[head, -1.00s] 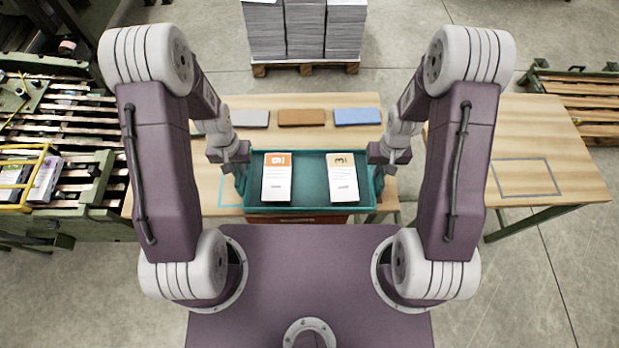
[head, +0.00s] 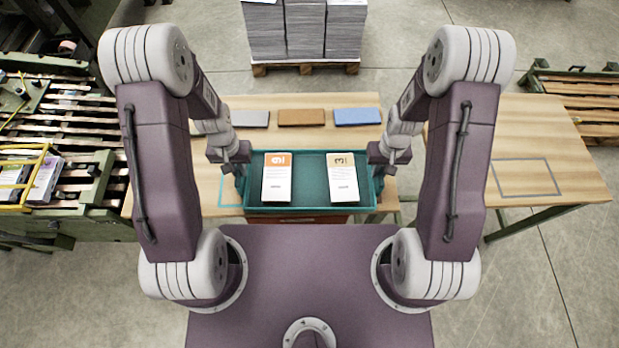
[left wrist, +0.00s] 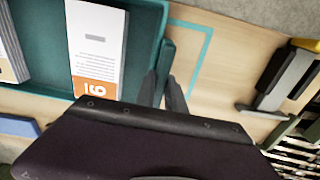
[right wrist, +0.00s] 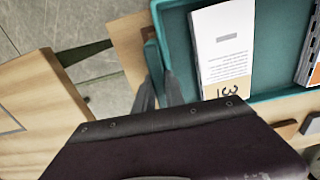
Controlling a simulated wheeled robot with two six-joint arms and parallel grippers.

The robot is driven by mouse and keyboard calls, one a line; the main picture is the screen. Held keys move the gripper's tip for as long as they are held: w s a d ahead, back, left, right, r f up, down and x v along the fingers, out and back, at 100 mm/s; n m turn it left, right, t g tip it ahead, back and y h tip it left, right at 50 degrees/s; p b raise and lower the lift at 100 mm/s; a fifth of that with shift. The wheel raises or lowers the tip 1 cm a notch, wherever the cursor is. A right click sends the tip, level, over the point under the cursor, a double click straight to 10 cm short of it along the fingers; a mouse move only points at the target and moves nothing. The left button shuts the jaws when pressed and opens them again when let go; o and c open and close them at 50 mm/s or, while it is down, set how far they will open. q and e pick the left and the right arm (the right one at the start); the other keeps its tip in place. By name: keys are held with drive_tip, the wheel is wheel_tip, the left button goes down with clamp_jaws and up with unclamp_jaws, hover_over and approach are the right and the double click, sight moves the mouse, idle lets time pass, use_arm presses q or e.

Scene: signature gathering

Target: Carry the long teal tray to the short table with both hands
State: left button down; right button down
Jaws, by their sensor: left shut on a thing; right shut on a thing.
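The long teal tray (head: 313,190) is held level between my two grippers at the near edge of the wooden table. It carries two white booklets, one with an orange band (head: 277,180) on the left and one with a tan band (head: 342,178) on the right. My left gripper (left wrist: 170,92) is shut on the tray's left end handle. My right gripper (right wrist: 158,90) is shut on the right end handle. The short table (head: 545,140) stands to the right, with a grey rectangle outline (head: 526,178) on its top.
Grey (head: 250,118), brown (head: 302,117) and blue (head: 357,116) blocks lie along the back of the long table (head: 290,101). Paper stacks (head: 305,30) stand on a pallet behind. A slatted green-framed machine (head: 75,130) is at the left. The short table's top is clear.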

use_arm(q)
drive_tip(key=shift+r, duration=0.1)
use_arm(e)
drive_tip(key=shift+w+r, duration=0.1)
idle(0.4)
